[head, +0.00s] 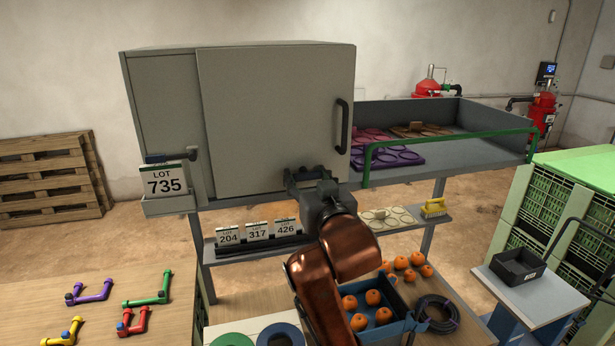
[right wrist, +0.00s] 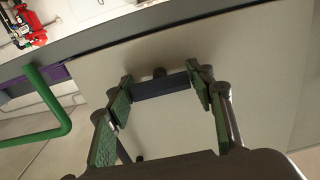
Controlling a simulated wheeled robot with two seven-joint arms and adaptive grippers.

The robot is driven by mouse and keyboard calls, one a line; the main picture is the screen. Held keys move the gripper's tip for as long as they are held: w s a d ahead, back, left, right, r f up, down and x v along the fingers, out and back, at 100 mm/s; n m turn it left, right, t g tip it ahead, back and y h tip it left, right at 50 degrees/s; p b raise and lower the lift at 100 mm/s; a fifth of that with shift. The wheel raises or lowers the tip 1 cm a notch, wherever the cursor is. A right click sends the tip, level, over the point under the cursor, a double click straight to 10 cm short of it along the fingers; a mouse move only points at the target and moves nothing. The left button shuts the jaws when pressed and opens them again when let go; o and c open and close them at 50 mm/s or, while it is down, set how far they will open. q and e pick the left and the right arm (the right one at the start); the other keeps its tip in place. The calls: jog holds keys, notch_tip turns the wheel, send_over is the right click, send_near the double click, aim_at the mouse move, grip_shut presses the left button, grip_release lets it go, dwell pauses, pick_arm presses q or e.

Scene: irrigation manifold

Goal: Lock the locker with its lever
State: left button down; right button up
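The grey locker (head: 161,105) stands on a bench frame. Its large door (head: 265,120) covers the right part of the front, and I cannot tell whether it is fully shut. A dark upright handle (head: 342,126) is near the door's right edge. A dark lever (head: 176,156) sits low on the left panel, above the LOT 735 card (head: 164,181). My right gripper (head: 305,176) is in front of the door's lower edge. In the right wrist view the fingers (right wrist: 160,92) are apart, with a dark bar between them that I cannot identify. My left gripper is out of view.
An open grey tray with a green rail (head: 450,143) adjoins the locker on the right. LOT cards (head: 257,231) stand on the shelf below. A blue crate of oranges (head: 375,305) is beside my right arm. Green crates (head: 565,205) stand at the right.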

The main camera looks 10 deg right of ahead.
jog(key=o, duration=0.3)
jog(key=shift+s, duration=0.15)
jog(key=s, duration=0.4)
jog(key=s+d, duration=0.1)
jog(key=s, duration=0.2)
jog(key=s+d, duration=0.1)
jog(key=s, duration=0.3)
jog(key=shift+s, duration=0.3)
